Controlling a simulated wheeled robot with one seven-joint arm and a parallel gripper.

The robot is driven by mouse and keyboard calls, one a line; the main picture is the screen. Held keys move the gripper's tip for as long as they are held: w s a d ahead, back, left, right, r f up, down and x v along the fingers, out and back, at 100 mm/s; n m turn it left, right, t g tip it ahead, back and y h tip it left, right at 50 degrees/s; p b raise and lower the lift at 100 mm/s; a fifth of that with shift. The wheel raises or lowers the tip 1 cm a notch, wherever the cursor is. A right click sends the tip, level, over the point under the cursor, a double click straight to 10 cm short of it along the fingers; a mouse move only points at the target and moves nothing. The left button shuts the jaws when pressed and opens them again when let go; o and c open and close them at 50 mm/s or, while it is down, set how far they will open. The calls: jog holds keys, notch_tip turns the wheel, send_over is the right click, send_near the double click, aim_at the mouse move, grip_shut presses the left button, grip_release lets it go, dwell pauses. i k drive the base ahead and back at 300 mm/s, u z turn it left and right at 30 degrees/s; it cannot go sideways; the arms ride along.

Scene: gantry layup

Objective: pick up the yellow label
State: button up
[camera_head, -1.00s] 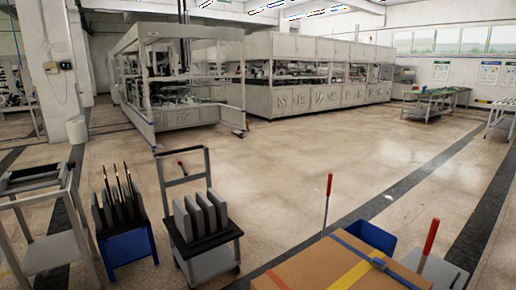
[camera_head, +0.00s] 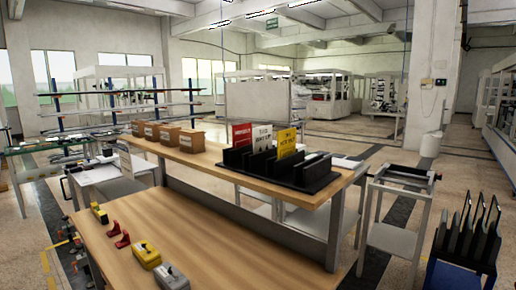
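The yellow label (camera_head: 287,142) stands upright in a black slotted rack (camera_head: 318,181) on the raised shelf of a wooden workbench. It is the rightmost of three labels. A white label (camera_head: 262,136) and a red label (camera_head: 242,135) stand to its left in the same rack. The lower part of the yellow label is hidden by the rack's dividers. My gripper is not in view.
Several small brown boxes (camera_head: 168,135) line the left of the shelf. Yellow, red and grey items (camera_head: 145,254) lie on the lower benchtop (camera_head: 235,260), whose middle is clear. A metal frame stand (camera_head: 390,238) and a black-slotted cart (camera_head: 466,240) stand at right.

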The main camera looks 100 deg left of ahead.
aim_at(286, 140)
jog(key=u, duration=2.65)
jog(key=k, duration=0.95)
jog(key=u, duration=0.3)
jog(key=i, duration=1)
jog(key=z, duration=0.05)
